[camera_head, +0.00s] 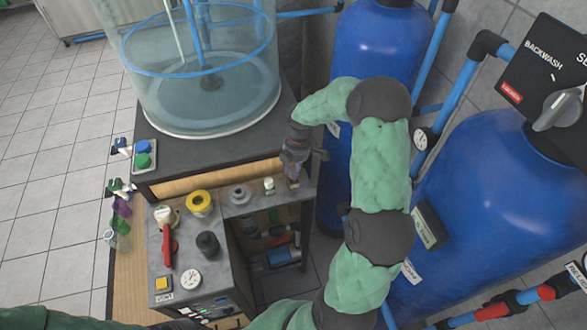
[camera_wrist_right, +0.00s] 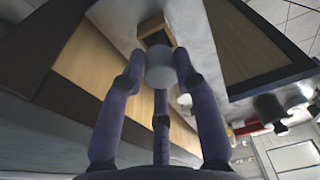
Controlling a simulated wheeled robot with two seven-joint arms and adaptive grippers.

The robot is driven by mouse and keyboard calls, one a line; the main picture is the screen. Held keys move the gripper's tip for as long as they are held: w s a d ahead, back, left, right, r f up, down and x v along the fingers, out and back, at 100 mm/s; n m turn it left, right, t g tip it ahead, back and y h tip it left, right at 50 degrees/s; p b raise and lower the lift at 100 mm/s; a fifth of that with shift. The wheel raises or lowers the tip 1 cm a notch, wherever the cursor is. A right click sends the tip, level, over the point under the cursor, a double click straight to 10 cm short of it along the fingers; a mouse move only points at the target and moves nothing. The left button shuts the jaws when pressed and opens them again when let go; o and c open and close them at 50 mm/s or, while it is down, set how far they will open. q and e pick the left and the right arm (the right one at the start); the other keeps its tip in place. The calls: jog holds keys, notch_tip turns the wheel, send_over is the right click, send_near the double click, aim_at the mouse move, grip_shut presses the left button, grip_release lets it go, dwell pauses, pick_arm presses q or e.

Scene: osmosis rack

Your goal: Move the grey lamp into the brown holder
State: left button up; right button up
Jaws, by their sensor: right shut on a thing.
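The grey lamp (camera_wrist_right: 160,69) shows in the right wrist view as a pale grey cylinder between the fingers of my right gripper (camera_wrist_right: 160,80), which is shut on it. In the head view my right gripper (camera_head: 294,154) hangs over the right end of the panel; the lamp is largely hidden by the fingers there. The brown holder (camera_wrist_right: 154,30) is a small square brown frame just past the lamp in the wrist view. In the head view the holder (camera_head: 293,183) shows below the fingertips. Whether lamp and holder touch I cannot tell. My left gripper is out of view.
A yellow ring (camera_head: 199,203), black knob (camera_head: 207,244) and red-handled valve (camera_head: 168,245) sit farther left. A blue tank (camera_head: 375,45) rises close behind my right arm.

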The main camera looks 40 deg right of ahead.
jog(key=shift+f+b, duration=0.65)
jog(key=shift+f, duration=0.5)
jog(key=o, duration=1.4)
jog(key=shift+c, duration=0.2)
jog(key=shift+r, duration=0.1)
notch_tip(320, 180, up, 8)
jog(key=p, duration=0.5)
jog(key=shift+p, duration=0.3)
